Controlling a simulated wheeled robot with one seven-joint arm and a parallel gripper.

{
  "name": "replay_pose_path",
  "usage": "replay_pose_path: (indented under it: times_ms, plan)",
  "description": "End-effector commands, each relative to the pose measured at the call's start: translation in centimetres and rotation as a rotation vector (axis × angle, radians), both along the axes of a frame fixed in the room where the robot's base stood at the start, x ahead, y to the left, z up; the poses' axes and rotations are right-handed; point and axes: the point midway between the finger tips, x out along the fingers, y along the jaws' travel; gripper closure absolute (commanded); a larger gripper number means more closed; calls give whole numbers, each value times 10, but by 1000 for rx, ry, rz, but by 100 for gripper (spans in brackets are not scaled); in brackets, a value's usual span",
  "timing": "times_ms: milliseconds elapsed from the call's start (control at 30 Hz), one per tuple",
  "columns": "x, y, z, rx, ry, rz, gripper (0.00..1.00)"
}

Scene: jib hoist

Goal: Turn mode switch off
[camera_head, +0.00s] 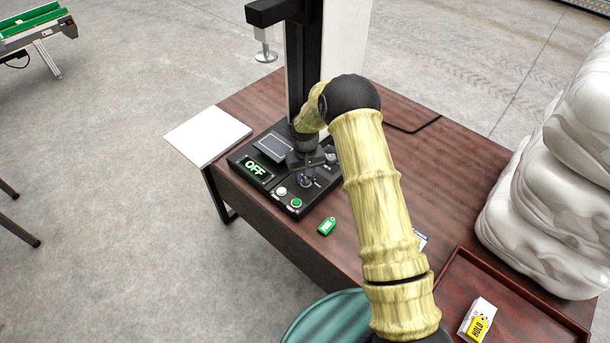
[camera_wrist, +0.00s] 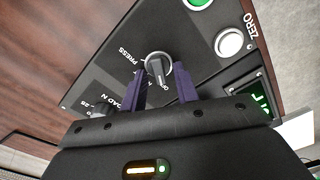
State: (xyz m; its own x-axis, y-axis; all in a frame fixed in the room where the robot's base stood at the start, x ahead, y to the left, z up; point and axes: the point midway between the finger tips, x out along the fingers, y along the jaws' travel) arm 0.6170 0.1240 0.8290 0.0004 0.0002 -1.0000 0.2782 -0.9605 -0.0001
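The mode switch (camera_wrist: 157,67) is a round pale knob with a grey pointer bar, on the black control panel (camera_wrist: 205,50) in the wrist view. Lettering beside it includes "PRESS" and "LOAD N". My gripper (camera_wrist: 162,72) is open, with one purple finger on each side of the knob. Small gaps seem to show, but I cannot tell whether either finger touches it. In the head view my gripper (camera_head: 304,180) is over the panel (camera_head: 268,191) and hides the switch.
A white button (camera_head: 281,191) and a green button (camera_head: 296,202) sit near the panel's front. A green tag (camera_head: 327,226) lies on the table. A dark column (camera_head: 300,60) stands behind the panel. White sacks (camera_head: 555,170) and a red tray (camera_head: 455,290) are to the right.

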Motion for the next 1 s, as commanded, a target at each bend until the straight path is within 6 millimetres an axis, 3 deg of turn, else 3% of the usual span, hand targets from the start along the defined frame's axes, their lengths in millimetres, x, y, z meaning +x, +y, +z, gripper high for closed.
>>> replay_pose_path:
  times_ms: [67, 367, 533, 1000]
  plan:
    - [0, 0, 0, 0, -1, 0, 54]
    - [0, 0, 1, 0, 0, -1, 54]
    - [1, 0, 12, 0, -1, -2, 54]
    - [1, 0, 101, 1, -5, -1, 54]
